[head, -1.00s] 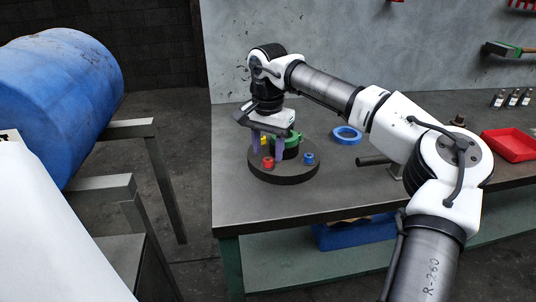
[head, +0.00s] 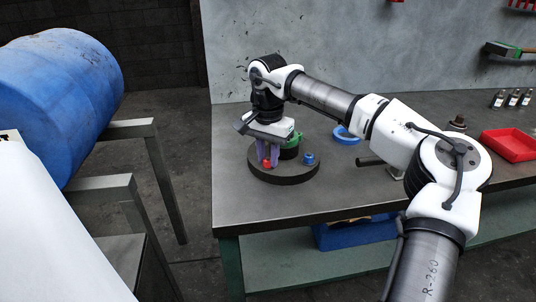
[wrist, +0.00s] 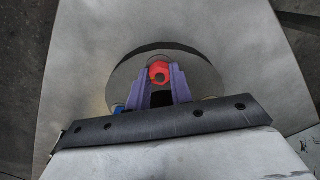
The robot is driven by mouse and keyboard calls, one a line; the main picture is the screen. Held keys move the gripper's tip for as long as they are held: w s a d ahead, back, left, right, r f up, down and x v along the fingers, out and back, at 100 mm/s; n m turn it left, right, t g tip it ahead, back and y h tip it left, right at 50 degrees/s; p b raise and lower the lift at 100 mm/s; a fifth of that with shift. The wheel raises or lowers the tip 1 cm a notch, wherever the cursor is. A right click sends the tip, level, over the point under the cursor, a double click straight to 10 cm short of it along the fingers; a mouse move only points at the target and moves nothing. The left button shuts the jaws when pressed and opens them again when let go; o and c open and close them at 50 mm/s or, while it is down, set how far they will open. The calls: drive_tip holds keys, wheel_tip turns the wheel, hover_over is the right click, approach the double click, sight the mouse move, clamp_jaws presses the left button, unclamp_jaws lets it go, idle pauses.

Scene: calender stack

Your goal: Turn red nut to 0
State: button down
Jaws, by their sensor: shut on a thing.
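The red nut (head: 267,164) sits near the front rim of a dark round plate (head: 290,179) on the bench. It also shows in the wrist view (wrist: 160,73), between the two purple fingertips. My gripper (head: 268,163) points down over the plate and is shut on the red nut. The blue nut (head: 309,158) stands to the right on the same plate; in the wrist view a bit of it (wrist: 118,108) shows at the left. A green part (head: 295,139) is partly hidden behind my gripper. I cannot make out any number or mark for 0.
A blue ring (head: 346,135) lies behind and right of the plate. A red tray (head: 511,145) and small bottles (head: 512,98) stand farther right. A blue barrel (head: 60,95) lies on a stand at left. The bench front left of the plate is clear.

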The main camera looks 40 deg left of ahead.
drive_tip(key=shift+m, duration=0.3)
drive_tip(key=shift+r+m+p, duration=0.1)
drive_tip(key=shift+m+p, duration=0.55)
drive_tip(key=shift+m, duration=0.55)
drive_tip(key=m, duration=0.3)
drive_tip(key=shift+m+p, duration=0.3)
drive_tip(key=shift+p, duration=0.05)
drive_tip(key=m, duration=0.3)
drive_tip(key=shift+m, duration=0.3)
drive_tip(key=m, duration=0.3)
drive_tip(key=shift+m, duration=0.4)
drive_tip(key=m, duration=0.3)
drive_tip(key=shift+m, duration=0.3)
drive_tip(key=m, duration=0.3)
drive_tip(key=shift+m, duration=0.3)
drive_tip(key=m, duration=0.3)
drive_tip(key=shift+m+b, duration=0.3)
drive_tip(key=shift+m, duration=1.6)
